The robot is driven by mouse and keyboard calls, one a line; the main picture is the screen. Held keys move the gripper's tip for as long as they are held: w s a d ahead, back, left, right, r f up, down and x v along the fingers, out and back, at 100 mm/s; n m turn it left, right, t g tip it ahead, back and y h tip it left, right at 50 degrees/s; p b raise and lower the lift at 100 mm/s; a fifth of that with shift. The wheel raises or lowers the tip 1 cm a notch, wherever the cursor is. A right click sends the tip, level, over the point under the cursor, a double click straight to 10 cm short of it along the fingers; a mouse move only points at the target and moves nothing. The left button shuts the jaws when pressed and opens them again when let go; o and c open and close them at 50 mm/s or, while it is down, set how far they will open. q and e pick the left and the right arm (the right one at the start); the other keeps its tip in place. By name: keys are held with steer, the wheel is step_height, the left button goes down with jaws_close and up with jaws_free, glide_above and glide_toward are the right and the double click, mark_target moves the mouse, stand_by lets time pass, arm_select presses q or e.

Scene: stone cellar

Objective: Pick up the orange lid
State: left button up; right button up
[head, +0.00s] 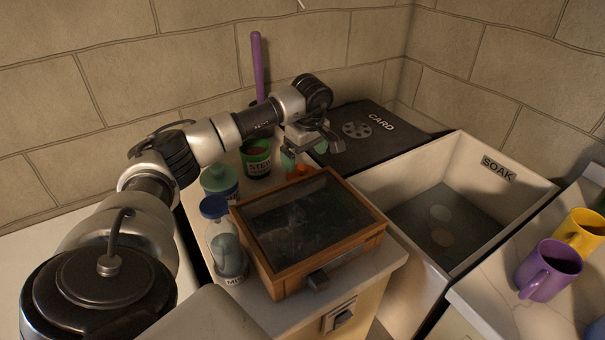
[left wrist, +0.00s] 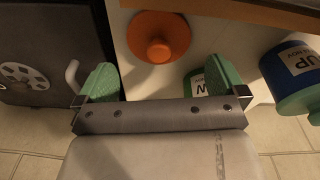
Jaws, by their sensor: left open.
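The orange lid (head: 297,173) lies on the pale counter behind the wooden box, mostly hidden by my left gripper and the box in the head view. In the left wrist view the orange lid (left wrist: 160,37) shows as a round disc with a raised knob. My left gripper (head: 308,151) is over that back part of the counter. In the left wrist view its green-padded fingers (left wrist: 162,82) are apart with nothing between them, and the lid shows just beyond the fingertips. My right gripper is in neither view.
The glass-topped wooden box (head: 265,270) stands close in front of the lid. The SOAK basin (head: 535,190) is right, the black CARD bin (head: 400,145) behind.

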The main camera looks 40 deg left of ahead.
mark_target(303, 167)
arm_select(q)
steer(key=f, duration=0.3)
steer(key=a+f+p, duration=0.1)
steer(key=f, duration=0.1)
steer(key=shift+w+f, duration=0.1)
steer(key=shift+f, duration=0.2)
steer(key=c, duration=0.6)
